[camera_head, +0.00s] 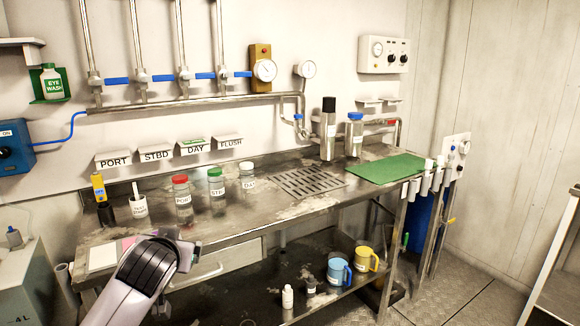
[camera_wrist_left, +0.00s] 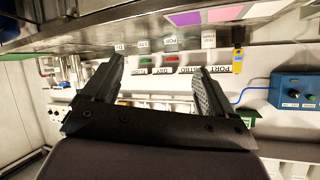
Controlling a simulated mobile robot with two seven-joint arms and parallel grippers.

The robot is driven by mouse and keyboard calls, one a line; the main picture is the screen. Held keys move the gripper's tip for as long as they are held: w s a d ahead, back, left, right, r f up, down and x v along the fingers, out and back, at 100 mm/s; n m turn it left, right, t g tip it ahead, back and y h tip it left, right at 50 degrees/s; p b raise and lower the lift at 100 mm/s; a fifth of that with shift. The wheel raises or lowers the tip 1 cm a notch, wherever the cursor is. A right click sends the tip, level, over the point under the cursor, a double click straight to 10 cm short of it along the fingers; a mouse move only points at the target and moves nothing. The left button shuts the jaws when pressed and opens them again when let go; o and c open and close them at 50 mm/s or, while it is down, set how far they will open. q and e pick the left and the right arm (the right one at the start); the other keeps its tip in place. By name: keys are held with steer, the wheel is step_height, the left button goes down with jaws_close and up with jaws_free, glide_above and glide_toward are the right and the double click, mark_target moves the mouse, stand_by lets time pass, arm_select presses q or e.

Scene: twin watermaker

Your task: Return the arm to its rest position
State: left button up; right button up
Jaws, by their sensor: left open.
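My left arm (camera_head: 150,268) comes in at the lower left of the head view, in front of the bench's front edge. My right gripper is in neither view.
The steel bench (camera_head: 285,208) carries red-lidded (camera_head: 183,198), green-lidded (camera_head: 216,190) and white-lidded (camera_head: 248,177) jars. A green mat (camera_head: 385,168) lies at its right. Blue (camera_head: 338,270) and yellow (camera_head: 366,260) jugs stand on the lower shelf. Floor at right is clear.

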arm_select(q)
steer(key=s+d+f+m+g+h+p, duration=0.1)
steer(key=s+d+f+h, duration=0.1)
steer(key=s+f, duration=0.65)
steer(key=s+d+f+m+h, duration=0.15)
steer(key=s+f, duration=0.35)
steer(key=f, duration=0.7)
steer(key=s+f, duration=0.3)
steer(key=s, duration=0.6)
steer(key=s+f+h, duration=0.1)
steer(key=s+f, duration=0.3)
steer(key=s, duration=0.4)
steer(key=shift+s+a+f+g+p, duration=0.3)
steer(key=shift+s+p, duration=0.1)
